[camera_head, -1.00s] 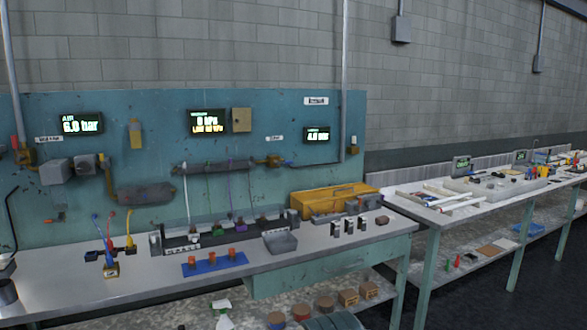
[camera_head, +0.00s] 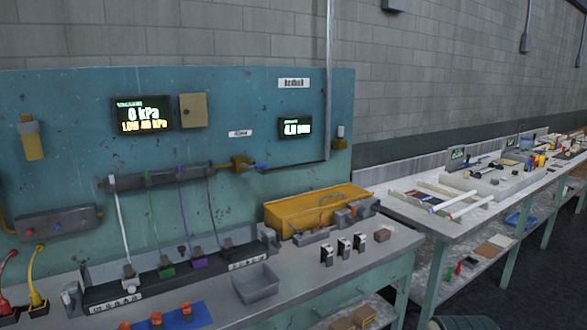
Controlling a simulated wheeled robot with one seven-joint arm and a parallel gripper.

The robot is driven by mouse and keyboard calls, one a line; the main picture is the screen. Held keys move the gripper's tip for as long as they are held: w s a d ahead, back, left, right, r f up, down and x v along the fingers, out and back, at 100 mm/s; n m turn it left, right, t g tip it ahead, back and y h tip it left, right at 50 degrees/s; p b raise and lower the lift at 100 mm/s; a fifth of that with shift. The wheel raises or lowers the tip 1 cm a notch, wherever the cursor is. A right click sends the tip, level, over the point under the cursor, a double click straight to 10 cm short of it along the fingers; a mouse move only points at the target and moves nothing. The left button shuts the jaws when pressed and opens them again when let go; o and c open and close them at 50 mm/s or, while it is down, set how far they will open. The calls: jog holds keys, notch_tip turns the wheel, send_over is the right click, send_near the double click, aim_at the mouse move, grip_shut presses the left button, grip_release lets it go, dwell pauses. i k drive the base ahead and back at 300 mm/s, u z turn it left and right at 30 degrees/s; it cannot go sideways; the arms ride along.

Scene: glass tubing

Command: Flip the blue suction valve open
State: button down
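A small blue lever (camera_head: 261,166), which looks like the suction valve's handle, sits on the teal back panel. It is at the right end of a grey horizontal manifold (camera_head: 165,178), beside a brass fitting (camera_head: 240,162). The lever appears to lie roughly level, but it is too small to tell its exact setting. A pipe runs from it to the right and up the wall. The vacuum display (camera_head: 143,113) above left reads about 0 kPa with a yellow LOW line. My gripper is not in view.
A grey tray (camera_head: 257,284), a black strip with coloured hose plugs (camera_head: 110,290) and small black-and-white blocks (camera_head: 344,245) are in front. A second bench (camera_head: 440,230) stands to the right.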

aim_at(245, 167)
jog(key=u, duration=0.3)
jog(key=i, duration=0.95)
jog(key=u, duration=1.05)
jog(key=i, duration=0.4)
jog(key=u, duration=0.35)
